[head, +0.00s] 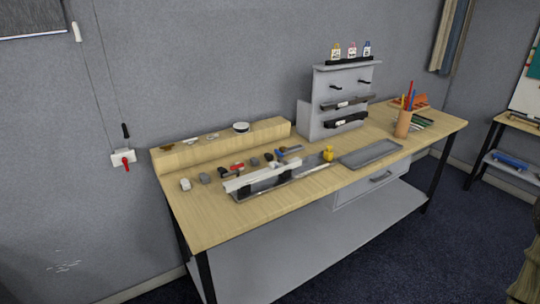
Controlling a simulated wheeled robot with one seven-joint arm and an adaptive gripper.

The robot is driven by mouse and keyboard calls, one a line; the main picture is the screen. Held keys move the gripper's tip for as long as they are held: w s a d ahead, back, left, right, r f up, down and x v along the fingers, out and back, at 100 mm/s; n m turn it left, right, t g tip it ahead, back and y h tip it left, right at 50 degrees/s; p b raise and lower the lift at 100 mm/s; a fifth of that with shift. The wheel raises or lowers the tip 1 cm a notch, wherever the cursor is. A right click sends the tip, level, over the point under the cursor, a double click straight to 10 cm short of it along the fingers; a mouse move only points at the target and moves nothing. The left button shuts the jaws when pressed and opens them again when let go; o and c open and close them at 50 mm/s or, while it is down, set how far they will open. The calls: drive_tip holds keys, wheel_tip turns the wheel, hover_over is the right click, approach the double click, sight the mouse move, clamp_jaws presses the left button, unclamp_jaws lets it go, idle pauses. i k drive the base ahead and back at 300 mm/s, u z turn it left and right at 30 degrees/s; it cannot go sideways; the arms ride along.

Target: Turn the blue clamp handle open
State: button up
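The blue clamp handle (280,153) is small in the head view, on the wooden workbench (345,174) just behind the right part of a pale rail (262,174). A brown piece (292,150) lies close to its right. A red handle (237,167) sits further left behind the same rail. The blue handle is too small to tell its exact angle or whether it is open or shut. My gripper does not show in this view.
A grey tray (371,153), a yellow object (328,154) and a pencil cup (402,124) are to the right. A raised wooden ledge (222,145) runs behind. The bench's front left is bare.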

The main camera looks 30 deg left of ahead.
sight(280, 154)
drive_tip(key=u, duration=1.1)
drive_tip(key=i, duration=0.1)
drive_tip(key=z, duration=0.2)
